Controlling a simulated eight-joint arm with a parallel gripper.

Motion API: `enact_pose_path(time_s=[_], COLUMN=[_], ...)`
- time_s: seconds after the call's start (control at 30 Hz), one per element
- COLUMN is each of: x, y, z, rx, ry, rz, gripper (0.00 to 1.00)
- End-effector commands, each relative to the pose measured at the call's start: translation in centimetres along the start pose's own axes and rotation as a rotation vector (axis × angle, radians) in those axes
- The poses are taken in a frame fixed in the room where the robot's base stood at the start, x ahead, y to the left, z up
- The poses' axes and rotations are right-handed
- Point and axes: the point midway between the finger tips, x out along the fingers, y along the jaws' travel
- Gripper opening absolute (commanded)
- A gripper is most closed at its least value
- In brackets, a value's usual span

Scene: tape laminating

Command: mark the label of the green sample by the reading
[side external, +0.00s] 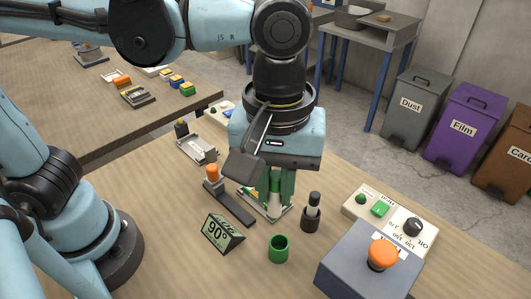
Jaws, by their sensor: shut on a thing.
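My gripper (272,192) points down over a small pale plate (270,215) on the wooden table. It is shut on what looks like a green pen, mostly hidden between the fingers. A pale green piece (247,205) shows just left of the fingers; I cannot tell if it is the sample or its label. A green cup (279,249) stands open and empty in front. A black cup (310,220) to its left-rear neighbour's right holds a dark-capped pen (314,199). A sign (221,233) reads 90°.
An orange-handled lever (212,172) stands left of the plate. A control box (383,213) with a green button and dial, and a blue box with an orange button (382,253), stand at right. Bins (412,103) stand on the floor behind.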

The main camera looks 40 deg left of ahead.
Motion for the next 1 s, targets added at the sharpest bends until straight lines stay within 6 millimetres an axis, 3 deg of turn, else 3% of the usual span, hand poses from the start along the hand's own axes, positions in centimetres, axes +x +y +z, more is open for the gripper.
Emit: enact_pose_path(time_s=[0.03, 0.2, 0.4, 0.67, 1.0], x=[0.7, 2.8, 4.2, 5.3, 8.6], y=[0.2, -0.1, -0.9, -1.1, -1.1], z=[-2.1, -7.4, -11.0, -11.8, -11.7], rx=[-0.072, -0.26, -0.388, -0.417, -0.415], ry=[0.0, 0.0, 0.001, 0.001, 0.001], rz=[0.0, -0.001, -0.001, -0.001, -0.001], gripper=[0.0, 0.0, 0.0, 0.0, 0.0])
